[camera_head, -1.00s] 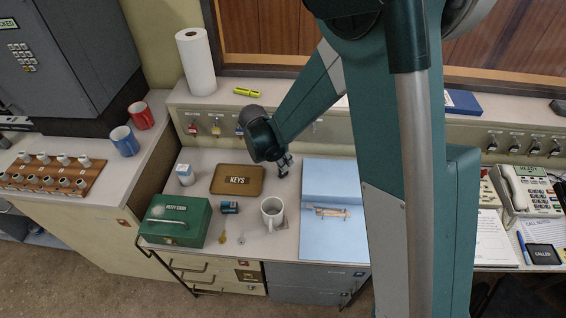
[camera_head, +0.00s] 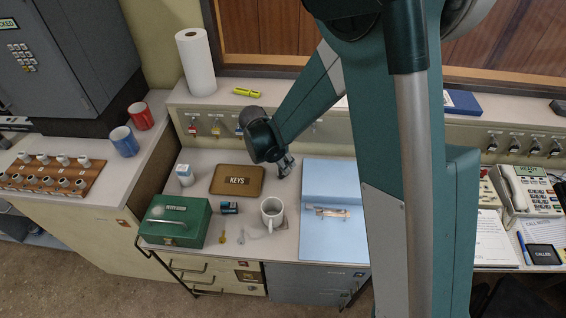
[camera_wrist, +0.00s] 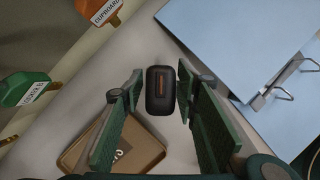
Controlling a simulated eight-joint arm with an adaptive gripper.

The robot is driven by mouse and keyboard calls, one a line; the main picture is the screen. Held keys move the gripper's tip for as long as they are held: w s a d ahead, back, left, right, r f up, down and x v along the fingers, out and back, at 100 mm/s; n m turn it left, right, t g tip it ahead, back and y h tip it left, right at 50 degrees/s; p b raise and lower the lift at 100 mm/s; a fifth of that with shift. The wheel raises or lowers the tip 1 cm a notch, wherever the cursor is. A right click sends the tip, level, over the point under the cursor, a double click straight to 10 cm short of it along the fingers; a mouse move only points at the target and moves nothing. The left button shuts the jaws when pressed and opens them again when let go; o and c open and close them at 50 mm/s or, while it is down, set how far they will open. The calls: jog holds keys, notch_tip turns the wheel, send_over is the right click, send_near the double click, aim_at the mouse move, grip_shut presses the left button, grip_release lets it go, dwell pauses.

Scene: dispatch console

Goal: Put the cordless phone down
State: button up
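In the head view my gripper (camera_head: 286,164) is low over the desk, between the brown KEYS tray (camera_head: 217,188) and the blue binder (camera_head: 325,235). The phone cannot be made out there.
A white mug (camera_head: 272,213), a green box (camera_head: 176,221) and small keys stand nearer the front edge. A white carton (camera_head: 185,175) is left of the tray. A desk telephone (camera_head: 528,190) sits far right. Key hooks line the back panel.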

jog(key=shift+r, duration=0.15)
jog(key=p+v, duration=0.2)
jog(key=v, duration=1)
jog(key=shift+d, duration=0.1)
dwell(0.7)
jog(key=s+d+r+m+y, duration=0.1)
jog(key=s+d+r+m, duration=0.25)
jog(key=d+r, duration=0.2)
jog(key=s+d+r+m+t, duration=0.1)
jog(key=s+d+r+m, duration=0.1)
jog(key=d+r+m, duration=0.4)
jog(key=s+d+r+m+y, duration=0.1)
jog(key=s+d+r+m, duration=0.2)
jog(key=d, duration=0.4)
jog(key=s+d+r+m+t+y, duration=0.1)
jog(key=s+d+r+m+t, duration=0.2)
jog(key=s+d+m, duration=0.9)
jog(key=s+m, duration=0.2)
jog(key=s, duration=0.2)
jog(key=shift+s+d+r, duration=0.2)
jog(key=shift+d+r, duration=0.05)
jog(key=shift+r, duration=0.05)
